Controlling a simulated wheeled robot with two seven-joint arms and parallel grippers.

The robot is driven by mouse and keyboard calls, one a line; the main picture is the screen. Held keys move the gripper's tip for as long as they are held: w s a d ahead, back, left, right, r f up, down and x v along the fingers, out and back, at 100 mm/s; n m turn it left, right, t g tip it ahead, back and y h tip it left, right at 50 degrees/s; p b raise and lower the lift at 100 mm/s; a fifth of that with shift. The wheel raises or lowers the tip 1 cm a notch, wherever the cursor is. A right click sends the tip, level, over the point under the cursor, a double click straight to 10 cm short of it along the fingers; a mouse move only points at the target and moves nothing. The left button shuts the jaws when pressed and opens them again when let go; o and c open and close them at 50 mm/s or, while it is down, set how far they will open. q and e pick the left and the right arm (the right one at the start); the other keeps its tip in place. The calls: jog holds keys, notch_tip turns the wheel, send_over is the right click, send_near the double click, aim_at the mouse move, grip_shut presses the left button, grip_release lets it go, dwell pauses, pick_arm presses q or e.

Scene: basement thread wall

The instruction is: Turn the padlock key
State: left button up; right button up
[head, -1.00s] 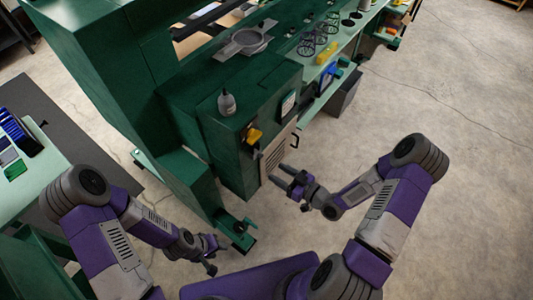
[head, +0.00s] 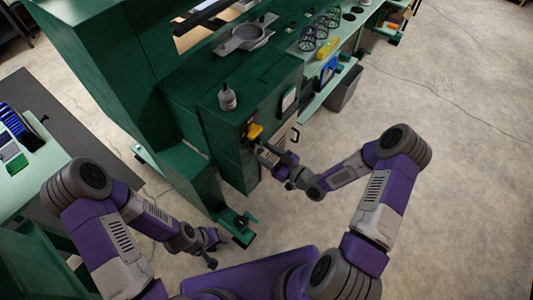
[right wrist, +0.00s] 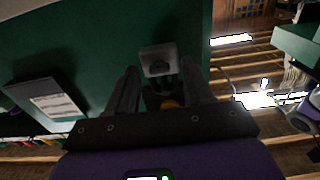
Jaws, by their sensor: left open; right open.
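The yellow padlock (head: 254,131) hangs on the side of the green machine cabinet, in the middle of the head view. My right gripper (head: 268,152) is open, with its fingertips just below and beside the padlock. In the right wrist view, a pale grey block (right wrist: 158,60) on the green panel lies ahead of the open fingers (right wrist: 163,88). A small orange-yellow part (right wrist: 169,104) shows low between the fingers, mostly hidden. I cannot make out the key. My left gripper (head: 212,250) is open and empty, low near the machine's foot.
A green bench (head: 315,40) with handwheels runs to the back right. The floor at right is clear.

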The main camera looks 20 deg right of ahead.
jog(key=shift+c, duration=0.5)
grip_shut()
jog(key=shift+m, duration=0.3)
jog(key=m+b, duration=0.2)
jog(key=m, duration=0.9)
jog(key=shift+w+d+f+m, duration=0.1)
jog(key=shift+m, duration=0.2)
jog(key=shift+f+m, duration=0.1)
jog(key=shift+m, duration=2.2)
